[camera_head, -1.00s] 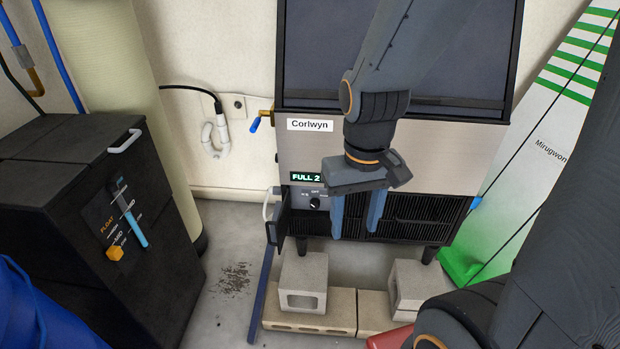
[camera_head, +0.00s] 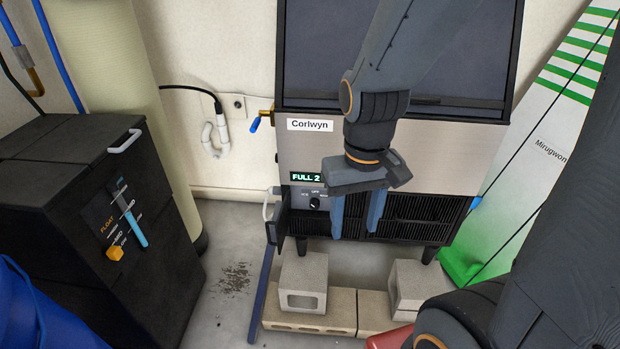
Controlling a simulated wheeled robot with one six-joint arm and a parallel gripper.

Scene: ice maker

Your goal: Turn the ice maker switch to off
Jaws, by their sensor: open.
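The ice maker (camera_head: 450,150) is a steel-fronted box with a dark lid, a "Corlwyn" label and a black slatted lower grille. The knob's exact setting is too small to tell. My gripper (camera_head: 356,233) is open and empty, fingers pointing down, in front of the grille to the right of the switch. It appears apart from the knob.
A small dark door (camera_head: 281,222) stands open left of the switch. Concrete blocks (camera_head: 303,283) lie under the ice maker. A white and green board (camera_head: 530,150) leans at right.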

